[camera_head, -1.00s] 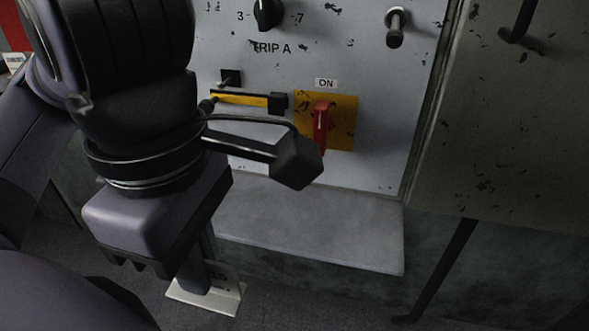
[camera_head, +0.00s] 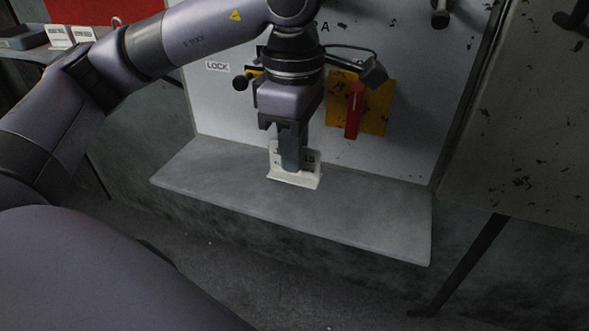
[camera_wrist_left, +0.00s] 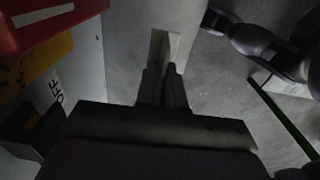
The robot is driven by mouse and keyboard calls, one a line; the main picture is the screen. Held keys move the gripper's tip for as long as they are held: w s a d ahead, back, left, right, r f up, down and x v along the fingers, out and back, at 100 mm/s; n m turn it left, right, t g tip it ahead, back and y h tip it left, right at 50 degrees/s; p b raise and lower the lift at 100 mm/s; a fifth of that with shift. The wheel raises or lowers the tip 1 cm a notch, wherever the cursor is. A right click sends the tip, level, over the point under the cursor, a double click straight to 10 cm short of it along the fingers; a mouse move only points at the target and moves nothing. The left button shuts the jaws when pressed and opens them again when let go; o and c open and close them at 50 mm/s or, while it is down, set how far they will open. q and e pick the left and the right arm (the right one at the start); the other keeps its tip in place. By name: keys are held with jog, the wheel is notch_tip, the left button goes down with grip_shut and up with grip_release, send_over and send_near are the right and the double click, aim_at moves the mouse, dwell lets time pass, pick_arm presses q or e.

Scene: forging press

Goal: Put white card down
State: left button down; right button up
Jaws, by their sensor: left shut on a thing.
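The white card (camera_head: 309,168) is a small upright card with dark lettering and a flared foot. My left gripper (camera_head: 291,165) is shut on it, with the fingers covering part of its face. The card is over the grey ledge (camera_head: 375,217) below the panel, left of the ledge's middle. Its foot looks at or very near the ledge surface; I cannot tell if it touches. In the left wrist view the card (camera_wrist_left: 166,43) stands between the fingertips, seen from above. My right gripper is not in view.
A red lever (camera_head: 353,112) on a yellow plate (camera_head: 375,105) is on the panel, right of my left gripper. A black knob (camera_head: 240,83) is on its left. The ledge's right half is bare. Two white cards (camera_head: 72,36) stand on a shelf at the far left.

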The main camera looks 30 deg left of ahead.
aim_at(309, 176)
pick_arm(q)
notch_tip(309, 176, down, 3)
jog(key=shift+f, duration=0.15)
jog(key=shift+w+f, duration=0.1)
jog(key=shift+f, duration=0.2)
jog(key=shift+f+b, duration=0.3)
jog(key=shift+b, duration=0.2)
jog(key=c, duration=1.3)
grip_release()
jog(key=shift+o, duration=0.2)
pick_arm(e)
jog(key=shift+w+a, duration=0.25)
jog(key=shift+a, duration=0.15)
pick_arm(q)
jog(key=shift+r, duration=0.1)
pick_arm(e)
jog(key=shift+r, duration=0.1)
